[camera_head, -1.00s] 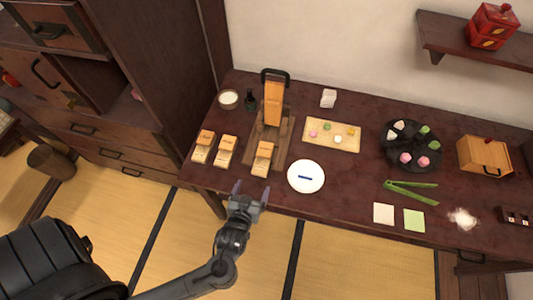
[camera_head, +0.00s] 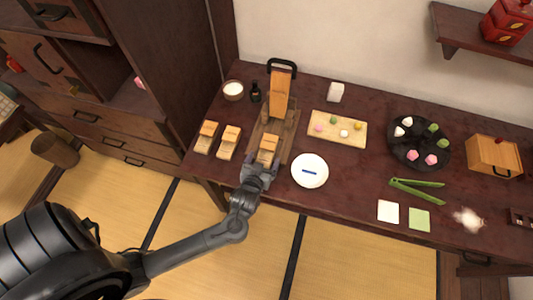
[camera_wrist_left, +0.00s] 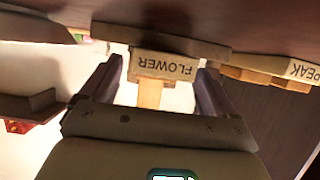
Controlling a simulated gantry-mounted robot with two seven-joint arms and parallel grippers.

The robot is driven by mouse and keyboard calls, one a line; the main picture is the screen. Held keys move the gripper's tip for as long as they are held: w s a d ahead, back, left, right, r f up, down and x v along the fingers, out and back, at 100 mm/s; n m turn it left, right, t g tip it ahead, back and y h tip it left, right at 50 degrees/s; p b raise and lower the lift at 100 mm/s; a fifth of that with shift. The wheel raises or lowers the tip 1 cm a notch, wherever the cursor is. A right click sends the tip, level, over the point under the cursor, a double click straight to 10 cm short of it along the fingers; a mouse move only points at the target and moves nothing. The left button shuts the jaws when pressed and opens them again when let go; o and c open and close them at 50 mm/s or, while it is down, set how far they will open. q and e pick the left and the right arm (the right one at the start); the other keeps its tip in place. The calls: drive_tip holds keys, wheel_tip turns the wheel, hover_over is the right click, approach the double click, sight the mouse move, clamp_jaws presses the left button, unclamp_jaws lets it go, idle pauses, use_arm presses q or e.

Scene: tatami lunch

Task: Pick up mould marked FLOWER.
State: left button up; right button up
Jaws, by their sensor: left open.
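The mould marked FLOWER (camera_wrist_left: 165,66) is a pale wooden block with a handle. In the left wrist view it sits between my two open fingers, its label upside down. A mould marked PEAK (camera_wrist_left: 300,68) shows to the right in the wrist view. Two other moulds, middle (camera_head: 229,142) and left (camera_head: 206,137), stand left of it in the head view.
A wooden stand with a black-handled upright board (camera_head: 280,92) rises just behind. A white plate (camera_head: 310,181) lies close on the right. A bowl (camera_head: 233,90) and dark bottle (camera_head: 255,93) are behind left. Green tongs (camera_head: 416,190) lie farther right.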

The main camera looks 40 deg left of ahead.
use_arm(q)
drive_tip(key=shift+w+a+f, duration=0.15)
drive_tip(key=shift+w+f, duration=0.05)
drive_tip(key=shift+w, duration=0.1)
drive_tip(key=c, duration=1.1)
drive_tip(key=shift+r, duration=0.2)
